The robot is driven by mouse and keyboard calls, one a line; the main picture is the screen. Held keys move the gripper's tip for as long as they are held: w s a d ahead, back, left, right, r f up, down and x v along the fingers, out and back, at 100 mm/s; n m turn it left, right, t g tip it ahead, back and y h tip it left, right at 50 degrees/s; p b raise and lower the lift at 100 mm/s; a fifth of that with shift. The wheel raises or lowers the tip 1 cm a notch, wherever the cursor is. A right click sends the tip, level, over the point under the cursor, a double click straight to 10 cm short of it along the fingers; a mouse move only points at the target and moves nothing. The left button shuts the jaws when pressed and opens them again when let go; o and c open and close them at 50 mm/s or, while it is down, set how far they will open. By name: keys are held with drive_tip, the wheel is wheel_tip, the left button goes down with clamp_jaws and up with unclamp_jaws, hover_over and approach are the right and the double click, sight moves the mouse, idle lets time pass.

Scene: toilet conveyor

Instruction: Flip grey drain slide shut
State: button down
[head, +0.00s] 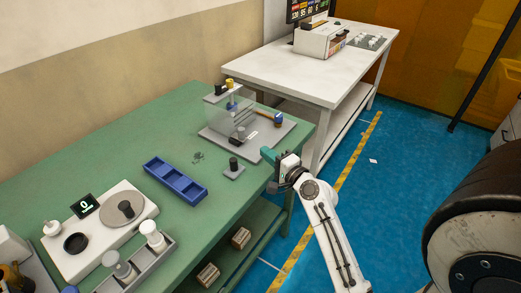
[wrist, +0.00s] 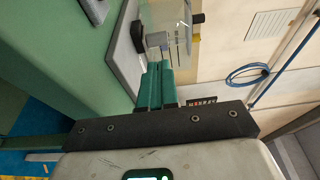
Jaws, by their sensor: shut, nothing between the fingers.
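A fixture with a clear box stands on a grey base plate (head: 279,133) at the far end of the green table. Low on its front is a small grey piece with a black end (head: 238,138), which looks like the drain slide. In the wrist view a grey piece (wrist: 157,39) with a black knob (wrist: 138,36) sits just beyond my fingertips; I cannot tell if they touch. Whether the slide is open or shut is unclear. My gripper (head: 267,154) has teal fingers, shut and empty, at the plate's near right edge. The fingers also show in the wrist view (wrist: 158,70).
A grey block with a black knob (head: 233,164) stands on the green table near the fixture. A blue tray (head: 176,181) lies left of it. A white machine (head: 100,230) stands at the near left. A white table (head: 300,78) is behind.

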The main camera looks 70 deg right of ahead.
drive_tip(key=shift+b+v, duration=0.35)
drive_tip(key=shift+v, duration=1.8)
